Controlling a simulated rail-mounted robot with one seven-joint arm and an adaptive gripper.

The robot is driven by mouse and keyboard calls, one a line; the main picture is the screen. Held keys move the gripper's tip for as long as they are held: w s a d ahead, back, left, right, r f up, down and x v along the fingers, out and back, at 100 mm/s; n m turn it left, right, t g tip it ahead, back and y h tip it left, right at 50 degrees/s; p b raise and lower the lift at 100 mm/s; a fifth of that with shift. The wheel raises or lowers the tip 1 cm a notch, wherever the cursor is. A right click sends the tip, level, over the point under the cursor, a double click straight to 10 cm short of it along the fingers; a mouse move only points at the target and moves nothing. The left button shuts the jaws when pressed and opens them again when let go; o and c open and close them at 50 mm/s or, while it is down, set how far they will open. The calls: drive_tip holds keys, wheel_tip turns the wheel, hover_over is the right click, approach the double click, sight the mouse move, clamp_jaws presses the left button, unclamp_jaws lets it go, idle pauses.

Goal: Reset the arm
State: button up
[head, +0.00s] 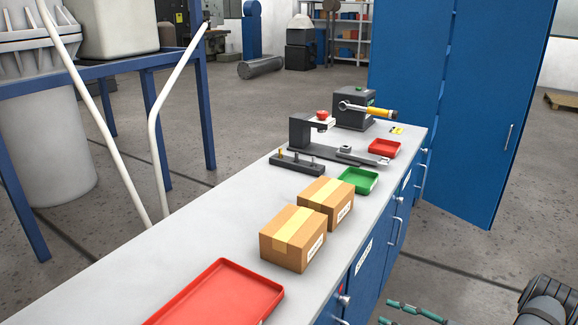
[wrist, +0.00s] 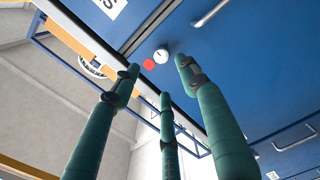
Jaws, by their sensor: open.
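My gripper (head: 412,312) shows at the bottom right of the head view, beside the front of the workbench. Its green fingers point left toward the bench, and my grey arm is partly cut off by the frame edge. In the wrist view my gripper (wrist: 158,80) has three green fingers spread apart with nothing between them. It is open and empty. Beyond the fingertips is the blue cabinet front (wrist: 235,75) with a round white knob (wrist: 161,56) and a red spot (wrist: 149,65). I see no contact between the fingers and the cabinet.
The grey workbench top (head: 195,262) holds a large red tray (head: 222,298), two cardboard boxes (head: 288,240), a green tray (head: 358,181), a small red tray (head: 384,147) and a yellow-handled valve device (head: 354,108). A tall blue cabinet (head: 480,95) stands beyond.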

sight(349, 302)
drive_tip(key=x, duration=1.1)
drive_tip(key=shift+s+a, duration=0.15)
drive_tip(key=shift+a, duration=0.05)
drive_tip(key=shift+f+n, duration=0.1)
drive_tip(key=shift+n, duration=0.4)
drive_tip(key=n+b, duration=0.1)
drive_tip(key=n, duration=0.1)
drive_tip(key=shift+d+n, duration=0.1)
drive_tip(key=shift+n, duration=0.2)
drive_tip(key=n+b, duration=0.1)
drive_tip(key=n, duration=0.4)
drive_tip(key=shift+b, duration=0.3)
drive_tip(key=n+b, duration=0.2)
drive_tip(key=n, duration=0.4)
drive_tip(key=n+b, duration=0.1)
drive_tip(key=n, duration=0.1)
drive_tip(key=shift+r+n, duration=0.25)
drive_tip(key=shift+n, duration=0.05)
drive_tip(key=shift+s, duration=0.1)
